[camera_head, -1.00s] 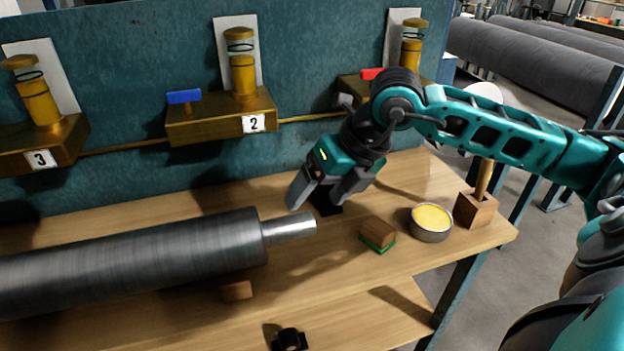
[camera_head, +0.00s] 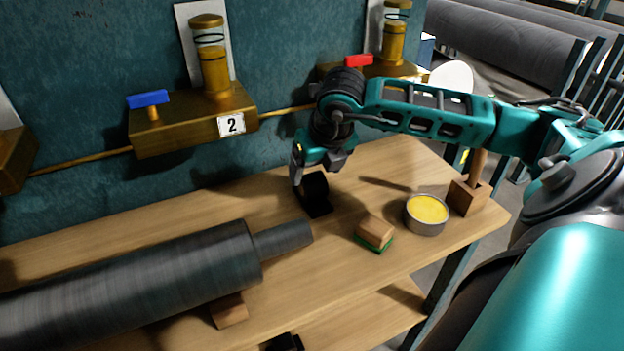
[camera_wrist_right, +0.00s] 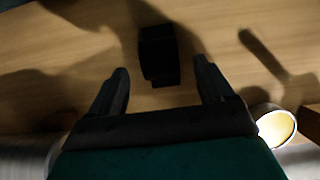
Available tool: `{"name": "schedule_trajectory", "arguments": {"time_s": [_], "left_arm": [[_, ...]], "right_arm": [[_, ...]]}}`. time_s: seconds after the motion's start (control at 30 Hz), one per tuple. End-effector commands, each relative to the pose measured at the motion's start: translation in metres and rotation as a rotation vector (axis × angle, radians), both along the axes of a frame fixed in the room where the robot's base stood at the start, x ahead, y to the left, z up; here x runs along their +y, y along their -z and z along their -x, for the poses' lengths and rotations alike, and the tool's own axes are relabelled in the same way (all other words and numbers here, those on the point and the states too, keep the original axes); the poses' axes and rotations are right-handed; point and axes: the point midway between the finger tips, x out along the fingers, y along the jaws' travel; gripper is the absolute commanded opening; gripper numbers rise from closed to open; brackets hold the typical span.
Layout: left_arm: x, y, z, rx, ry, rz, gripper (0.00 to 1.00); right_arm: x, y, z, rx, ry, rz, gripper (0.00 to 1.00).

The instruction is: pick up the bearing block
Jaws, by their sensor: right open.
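A black bearing block (camera_head: 316,192) stands on the wooden bench top, right of the roller's shaft end. In the right wrist view the bearing block (camera_wrist_right: 158,52) lies ahead of the fingertips, in line with the gap between them. My right gripper (camera_head: 314,172) is at the block, partly hiding its upper part in the head view. In the wrist view the right gripper (camera_wrist_right: 161,70) is open, with a finger to each side and nothing clamped. My left gripper is not in view.
A large grey roller (camera_head: 140,285) lies left on a wooden wedge (camera_head: 229,311). A green-based brush (camera_head: 374,233), a tin of yellow grease (camera_head: 427,214) and a wooden holder (camera_head: 468,196) stand right. A dark block (camera_head: 285,342) is on the lower shelf. The wall carries brass oilers (camera_head: 190,118).

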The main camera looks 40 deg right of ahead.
Motion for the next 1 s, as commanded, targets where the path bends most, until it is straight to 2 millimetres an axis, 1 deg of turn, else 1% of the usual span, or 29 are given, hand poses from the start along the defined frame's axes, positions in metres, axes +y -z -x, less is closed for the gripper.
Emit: {"name": "schedule_trajectory", "arguments": {"time_s": [0.2,0.3,0.4,0.57,0.67,1.0], "left_arm": [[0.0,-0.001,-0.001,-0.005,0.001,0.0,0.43],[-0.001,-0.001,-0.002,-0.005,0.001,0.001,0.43],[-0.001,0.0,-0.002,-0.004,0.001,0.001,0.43],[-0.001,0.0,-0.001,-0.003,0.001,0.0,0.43],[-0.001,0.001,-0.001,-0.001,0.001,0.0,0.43],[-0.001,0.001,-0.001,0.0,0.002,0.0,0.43]], "right_arm": [[-0.004,0.031,-0.013,0.002,0.001,-0.003,0.81],[-0.005,0.04,-0.017,0.002,0.001,-0.002,0.81],[-0.005,0.044,-0.018,0.001,0.001,-0.002,0.81],[-0.005,0.043,-0.018,0.001,0.0,-0.001,0.81],[-0.005,0.043,-0.018,0.001,0.0,-0.001,0.73],[-0.006,0.043,-0.018,0.001,0.0,-0.001,0.41]]}}
